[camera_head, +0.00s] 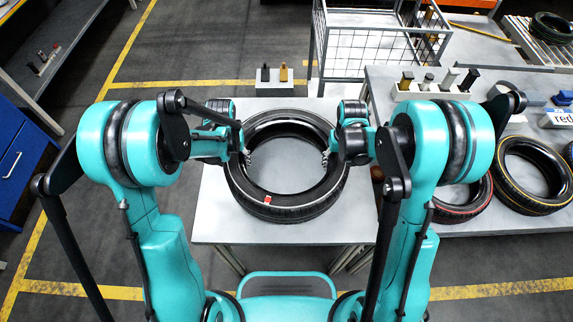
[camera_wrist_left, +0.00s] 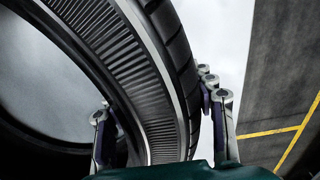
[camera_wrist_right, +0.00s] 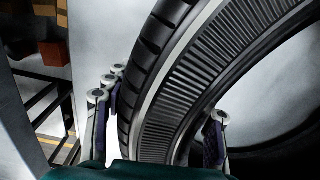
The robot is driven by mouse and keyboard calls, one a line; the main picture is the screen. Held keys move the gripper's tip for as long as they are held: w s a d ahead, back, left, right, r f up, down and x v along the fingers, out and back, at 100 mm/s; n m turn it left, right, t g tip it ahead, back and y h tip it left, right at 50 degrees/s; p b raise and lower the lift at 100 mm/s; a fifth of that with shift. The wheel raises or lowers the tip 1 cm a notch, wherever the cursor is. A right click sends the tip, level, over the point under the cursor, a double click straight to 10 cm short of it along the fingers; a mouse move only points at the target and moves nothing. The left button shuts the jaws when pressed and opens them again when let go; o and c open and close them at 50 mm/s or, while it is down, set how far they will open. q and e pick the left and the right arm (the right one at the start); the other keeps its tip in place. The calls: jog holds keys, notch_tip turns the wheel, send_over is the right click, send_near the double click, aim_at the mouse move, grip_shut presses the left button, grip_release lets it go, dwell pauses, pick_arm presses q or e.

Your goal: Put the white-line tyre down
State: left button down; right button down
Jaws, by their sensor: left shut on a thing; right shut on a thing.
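The white-line tyre (camera_head: 285,213) is black with a thin pale line around its sidewall and a small red mark at its near side. It lies flat at the small grey table (camera_head: 216,225); whether it touches the top I cannot tell. My left gripper (camera_head: 243,152) is shut on the tyre's left wall, one finger inside and one outside, as the left wrist view (camera_wrist_left: 165,125) shows. My right gripper (camera_head: 330,152) is shut on its right wall, and the right wrist view (camera_wrist_right: 160,125) shows fingers on both sides of the wall.
A side table (camera_head: 480,222) at the right holds a red-line tyre (camera_head: 468,200) and a yellow-line tyre (camera_head: 535,175). A wire cart (camera_head: 375,45) stands behind. A blue cabinet (camera_head: 18,160) is at the left. Bare tabletop shows around the held tyre.

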pick_arm(q)
jog(key=c, duration=1)
grip_release()
jog(key=shift+f, duration=0.25)
pick_arm(e)
jog(key=c, duration=1)
grip_release()
jog(key=shift+f, duration=0.3)
pick_arm(q)
jog(key=o, duration=0.4)
jog(key=shift+r, duration=0.15)
pick_arm(e)
jog(key=o, duration=0.4)
jog(key=shift+r, duration=0.15)
pick_arm(q)
jog(key=shift+s, duration=0.1)
pick_arm(e)
jog(key=shift+s, duration=0.1)
pick_arm(q)
jog(key=shift+r, duration=0.1)
notch_tip(320, 180, up, 12)
jog(key=shift+f, duration=0.15)
pick_arm(e)
jog(key=shift+r, duration=0.1)
notch_tip(320, 180, up, 12)
jog(key=shift+f, duration=0.1)
